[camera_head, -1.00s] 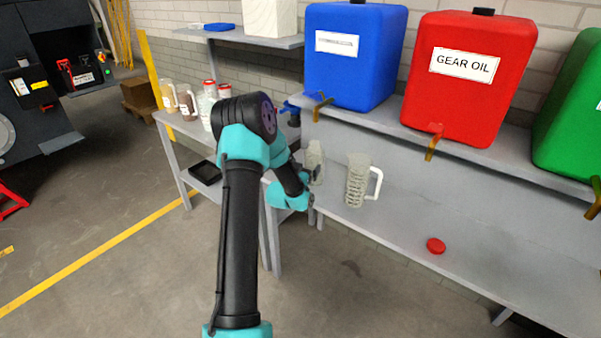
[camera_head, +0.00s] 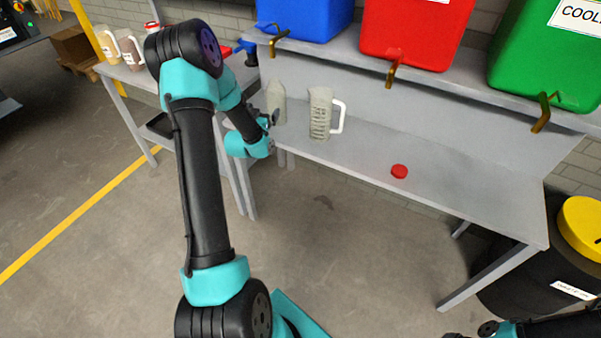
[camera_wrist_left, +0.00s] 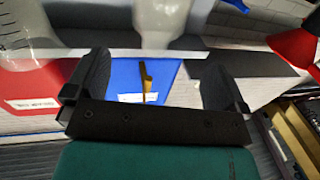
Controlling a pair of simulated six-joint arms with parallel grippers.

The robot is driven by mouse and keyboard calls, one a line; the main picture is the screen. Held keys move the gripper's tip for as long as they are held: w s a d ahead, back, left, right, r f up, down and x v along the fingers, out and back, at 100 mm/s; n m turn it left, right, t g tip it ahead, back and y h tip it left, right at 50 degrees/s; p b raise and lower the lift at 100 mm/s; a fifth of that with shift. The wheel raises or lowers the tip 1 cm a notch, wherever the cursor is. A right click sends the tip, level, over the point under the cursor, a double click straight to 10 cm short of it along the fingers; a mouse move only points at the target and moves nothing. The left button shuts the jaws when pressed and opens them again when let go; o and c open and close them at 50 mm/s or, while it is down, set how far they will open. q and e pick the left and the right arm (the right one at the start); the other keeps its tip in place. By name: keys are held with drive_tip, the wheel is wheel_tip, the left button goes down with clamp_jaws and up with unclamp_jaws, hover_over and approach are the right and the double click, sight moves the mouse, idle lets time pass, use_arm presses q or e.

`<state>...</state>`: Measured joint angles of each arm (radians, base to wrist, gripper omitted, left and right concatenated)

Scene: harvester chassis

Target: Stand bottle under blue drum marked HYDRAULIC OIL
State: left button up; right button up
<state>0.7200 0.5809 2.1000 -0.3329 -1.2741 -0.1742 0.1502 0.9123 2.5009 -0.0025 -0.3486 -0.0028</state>
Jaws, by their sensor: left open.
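The pale translucent bottle (camera_head: 277,101) stands upright on the grey bench below the tap (camera_head: 277,40) of the blue drum (camera_head: 306,16). My left gripper (camera_head: 270,119) is open close to the bottle's near side. In the left wrist view the bottle (camera_wrist_left: 163,20) shows at the top between the two open fingers (camera_wrist_left: 155,80), cut off by the frame. The blue drum (camera_wrist_left: 125,76) is behind, its label unreadable. At the bottom right corner, dark parts of my right arm (camera_head: 560,326) show; its jaws are unclear.
A translucent jug (camera_head: 321,113) with a white handle stands right of the bottle. A red cap (camera_head: 399,171) lies on the bench (camera_head: 365,150). Red (camera_head: 415,35) and green (camera_head: 545,55) drums stand on the shelf above. The bench's right part is clear.

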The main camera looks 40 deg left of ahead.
use_arm(q)
drive_tip(key=d+f+m+g+h, duration=0.1)
drive_tip(key=d+f+g+h, duration=0.25)
drive_tip(key=d+f, duration=0.6)
drive_tip(key=d+f+g+h, duration=0.2)
drive_tip(key=d+f+h, duration=0.35)
drive_tip(key=d, duration=0.75)
drive_tip(key=s+d+f+m+g+h, duration=0.1)
drive_tip(key=s+d+f+g, duration=0.3)
drive_tip(key=s+d, duration=0.4)
drive_tip(key=s+d+f+m+g+h, duration=0.1)
drive_tip(key=s+d+f+g, duration=0.4)
drive_tip(key=s+d, duration=0.4)
drive_tip(key=d+g, duration=0.1)
drive_tip(key=d, duration=0.4)
drive_tip(key=shift+f, duration=0.15)
